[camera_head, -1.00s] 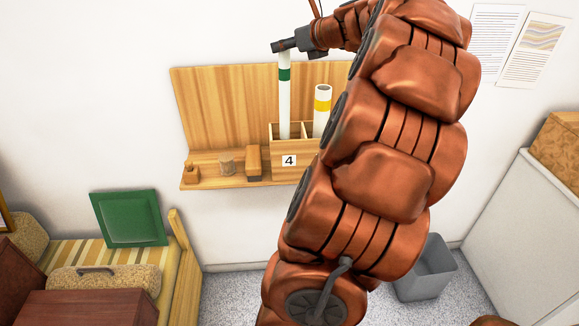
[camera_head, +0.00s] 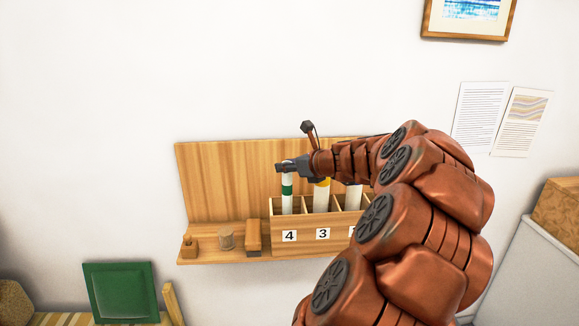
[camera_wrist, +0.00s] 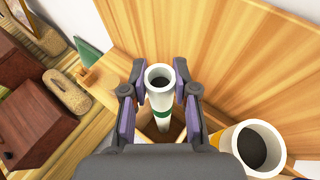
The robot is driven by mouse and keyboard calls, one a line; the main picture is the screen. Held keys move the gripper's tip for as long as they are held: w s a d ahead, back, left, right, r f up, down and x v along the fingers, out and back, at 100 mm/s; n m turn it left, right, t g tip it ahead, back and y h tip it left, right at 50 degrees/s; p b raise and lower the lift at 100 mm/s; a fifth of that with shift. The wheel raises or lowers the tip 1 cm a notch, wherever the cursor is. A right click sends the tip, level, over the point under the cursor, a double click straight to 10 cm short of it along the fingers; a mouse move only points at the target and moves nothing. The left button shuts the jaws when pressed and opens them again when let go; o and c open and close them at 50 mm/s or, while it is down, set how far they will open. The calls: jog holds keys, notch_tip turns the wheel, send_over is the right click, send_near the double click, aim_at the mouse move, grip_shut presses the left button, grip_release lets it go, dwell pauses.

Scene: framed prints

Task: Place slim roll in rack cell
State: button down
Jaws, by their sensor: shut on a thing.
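The slim roll (camera_head: 287,203) is a white tube with a green band. It stands about upright in the rack cell labelled 4, with its lower part hidden behind the cell's front. My gripper (camera_head: 281,167) is at its upper end. In the wrist view my gripper (camera_wrist: 160,98) is shut on the slim roll (camera_wrist: 162,101), with a finger on each side just below its open top. The wooden rack (camera_head: 304,243) has labelled cells 4 and 3, and a further label is mostly hidden by my arm.
A wider roll with a yellow band (camera_wrist: 240,140) stands in the cell beside, close to my gripper's right finger. Another white roll (camera_head: 354,197) is in the third cell.

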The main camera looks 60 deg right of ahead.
jog(key=shift+f, duration=0.3)
jog(key=c, duration=0.9)
grip_release()
jog(key=shift+r, duration=0.15)
